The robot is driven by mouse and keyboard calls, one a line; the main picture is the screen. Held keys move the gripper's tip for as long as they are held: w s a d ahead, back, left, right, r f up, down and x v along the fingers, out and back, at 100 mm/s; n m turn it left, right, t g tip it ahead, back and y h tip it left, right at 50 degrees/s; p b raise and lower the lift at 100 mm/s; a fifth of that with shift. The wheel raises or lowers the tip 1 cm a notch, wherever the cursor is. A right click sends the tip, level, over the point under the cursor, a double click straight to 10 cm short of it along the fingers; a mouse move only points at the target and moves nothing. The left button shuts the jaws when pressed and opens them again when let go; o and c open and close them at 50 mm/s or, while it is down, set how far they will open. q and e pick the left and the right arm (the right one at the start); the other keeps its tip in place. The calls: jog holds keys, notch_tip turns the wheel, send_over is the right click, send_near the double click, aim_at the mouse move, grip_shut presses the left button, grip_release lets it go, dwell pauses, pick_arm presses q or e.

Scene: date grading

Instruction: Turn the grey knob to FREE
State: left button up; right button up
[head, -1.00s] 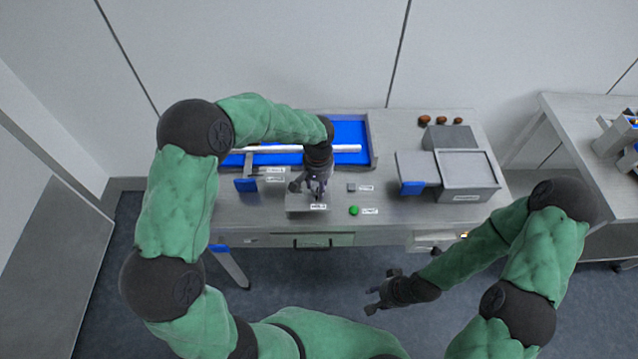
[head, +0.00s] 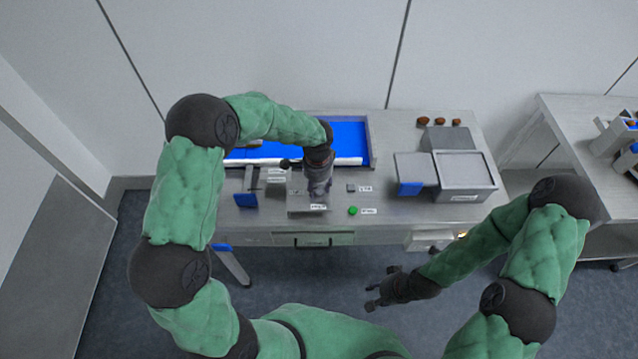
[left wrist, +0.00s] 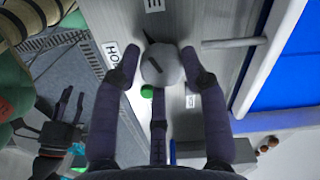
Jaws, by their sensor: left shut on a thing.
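The grey knob (left wrist: 165,70) shows in the left wrist view as a round cap with a dark mark and a dark pointer at its upper edge. The fingers of my left gripper (head: 317,194) are around it and shut on it. In the head view the gripper hides the knob. A label beginning "HO" (left wrist: 111,55) lies left of the knob. Another label (left wrist: 153,5) is cut off at the top edge, so I cannot read it whole. My right gripper (head: 378,290) hangs open and empty in front of the table.
A green button (head: 353,211) and a small grey button (head: 351,188) sit right of the gripper. Behind is a blue belt (head: 347,134) with a white bar (head: 340,161) at its front edge. A grey box (head: 466,172) stands at the right. Several dates (head: 440,122) lie at the back.

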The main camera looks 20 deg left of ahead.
aim_at(316, 187)
pick_arm(q)
jog(key=shift+s+a+f+m+p, duration=0.15)
jog(key=shift+m+p, duration=0.15)
jog(key=shift+m, duration=0.65)
jog(key=shift+s+a+f+m+p, duration=0.1)
jog(key=shift+m+p, duration=0.15)
jog(key=shift+m, duration=0.7)
jog(key=shift+w, duration=0.1)
jog(key=o, duration=1.1)
jog(key=shift+w+a+r, duration=0.1)
jog(key=shift+a, duration=0.15)
jog(key=shift+w+d+r, duration=0.1)
jog(key=shift+d+r, duration=0.15)
jog(key=shift+r, duration=0.05)
notch_tip(316, 187, up, 12)
jog(key=shift+a+f, duration=0.15)
jog(key=shift+f, duration=0.1)
